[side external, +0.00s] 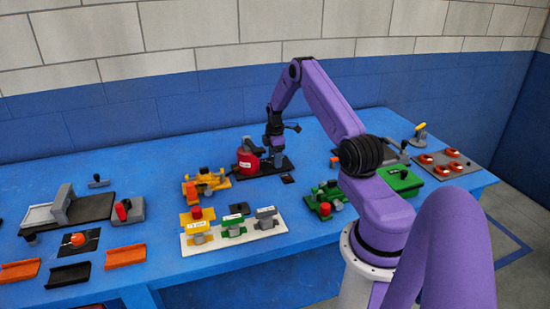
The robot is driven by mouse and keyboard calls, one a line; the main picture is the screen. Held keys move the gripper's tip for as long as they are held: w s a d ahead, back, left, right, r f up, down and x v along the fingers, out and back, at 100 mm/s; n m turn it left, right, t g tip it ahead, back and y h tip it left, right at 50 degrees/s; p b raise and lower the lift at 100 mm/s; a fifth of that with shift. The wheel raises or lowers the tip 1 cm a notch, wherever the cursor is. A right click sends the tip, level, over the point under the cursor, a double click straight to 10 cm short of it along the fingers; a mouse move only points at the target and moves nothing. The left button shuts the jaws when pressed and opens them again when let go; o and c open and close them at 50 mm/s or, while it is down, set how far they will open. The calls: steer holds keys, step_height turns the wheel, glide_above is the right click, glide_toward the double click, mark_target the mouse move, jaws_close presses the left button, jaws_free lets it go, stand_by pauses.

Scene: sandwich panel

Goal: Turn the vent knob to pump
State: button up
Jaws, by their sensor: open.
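My gripper (275,146) points down over the right part of a black base plate (262,170) near the back middle of the table. A red cylinder (245,162) with a white label and dark top stands on that plate, just left of my gripper. A small grey-blue part (278,161) shows right under my gripper; I cannot tell whether they touch. The vent knob cannot be made out for sure, and its label and setting are too small to read. The fingers are small and dark here, open, with nothing clearly held.
A white tray (240,246) with yellow, green and grey blocks stands in front. A yellow fixture (203,187) is left, a green one (325,198) right. A grey plate with red discs (437,164) is at the far right. Blue table is clear at back left.

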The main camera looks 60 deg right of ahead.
steer(key=c, duration=1.1)
steer(key=shift+o, duration=0.2)
steer(key=shift+m, duration=0.4)
steer(key=m, duration=0.8)
steer(key=shift+m, duration=0.3)
steer(key=m, duration=0.8)
steer(key=shift+m, duration=0.4)
